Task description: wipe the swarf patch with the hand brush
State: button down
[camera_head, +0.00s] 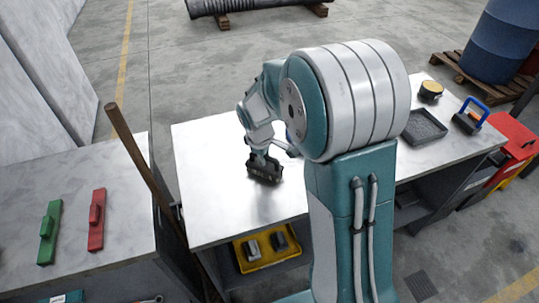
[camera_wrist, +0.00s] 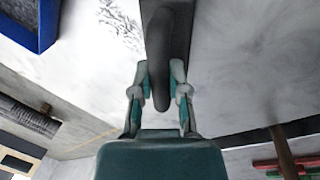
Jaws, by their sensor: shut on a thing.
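My gripper (camera_wrist: 160,92) is shut on the dark handle of the hand brush (camera_wrist: 166,40) in the wrist view. In the head view the black brush head (camera_head: 264,170) hangs below my gripper (camera_head: 260,152), at or close above the pale worktop (camera_head: 215,205). I cannot tell whether it touches the surface. The swarf patch (camera_wrist: 120,20) shows in the wrist view as thin dark flecks on the worktop, to the left of the brush and apart from it in the picture. In the head view I cannot make out the patch; my arm covers part of the worktop.
A blue-walled container (camera_wrist: 36,25) lies left of the swarf in the wrist view. A dark tray (camera_head: 424,127), a blue-handled item (camera_head: 467,115) and a yellow-topped tin (camera_head: 431,90) stand on the worktop's right. A wooden pole (camera_head: 143,158) leans in the gap by the left bench (camera_head: 130,225).

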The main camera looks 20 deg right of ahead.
jog(key=shift+a, duration=1.15)
jog(key=shift+w, duration=0.65)
jog(key=shift+s+d+f, duration=0.1)
jog(key=shift+d, duration=1.7)
jog(key=shift+d+f, duration=0.1)
jog(key=shift+d, duration=1.7)
jog(key=shift+d+r, duration=0.15)
jog(key=shift+d, duration=1.55)
jog(key=shift+d+r, duration=0.1)
jog(key=shift+d, duration=1.6)
jog(key=shift+w+f, duration=0.15)
jog(key=shift+w, duration=0.6)
jog(key=shift+a, duration=1.85)
jog(key=shift+s+a+f, duration=0.1)
jog(key=shift+a, duration=2.4)
jog(key=shift+a+r, duration=0.2)
jog(key=shift+a, duration=2.45)
